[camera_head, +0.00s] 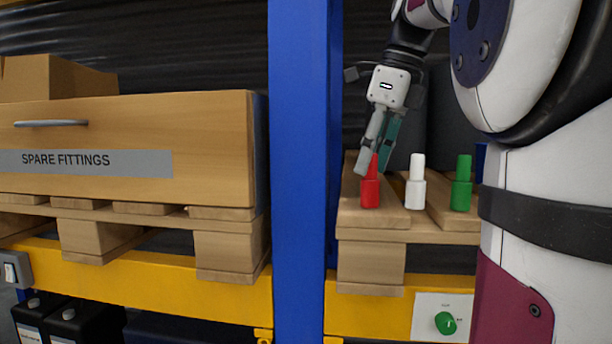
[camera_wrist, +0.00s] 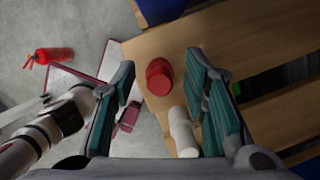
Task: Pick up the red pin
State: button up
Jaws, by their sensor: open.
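The red pin (camera_head: 370,190) stands upright at the front left of a wooden pallet (camera_head: 400,236). It has a wide base and a narrow tapered top. My gripper (camera_head: 372,172) is just above and behind it in the head view, fingers pointing down. In the wrist view the red pin (camera_wrist: 159,77) lies ahead, between the lines of the two open fingers (camera_wrist: 160,108), closer to the right one. Nothing is held. A white pin (camera_head: 415,183) stands to the right of the red one; in the wrist view it (camera_wrist: 183,130) is close beside the right finger.
A green pin (camera_head: 462,184) stands farther right on the pallet. A blue upright post (camera_head: 304,170) rises left of the pallet, with a SPARE FITTINGS box (camera_head: 215,140) beyond it. A red extinguisher (camera_wrist: 48,56) shows on the floor in the wrist view.

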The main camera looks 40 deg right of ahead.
grip_shut()
jog(key=shift+r, duration=0.15)
